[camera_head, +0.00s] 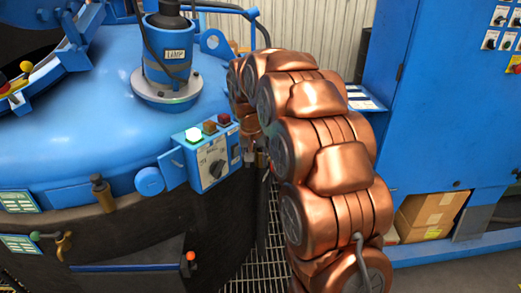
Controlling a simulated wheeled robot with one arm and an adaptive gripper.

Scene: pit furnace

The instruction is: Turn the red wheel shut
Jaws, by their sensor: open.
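I cannot make out a red wheel in the head view; it may be hidden by my copper arm or lie outside the picture. My arm rises from the bottom right, bends over and points down beside the furnace. My gripper (257,158) shows only in part, small and dark below the wrist, just right of the blue control box (207,155). It is open, and I see nothing held in it. I cannot tell whether it touches anything.
Floor grating (262,262) shows between furnace and arm. A small orange-red knob (190,256) sits low on the furnace.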

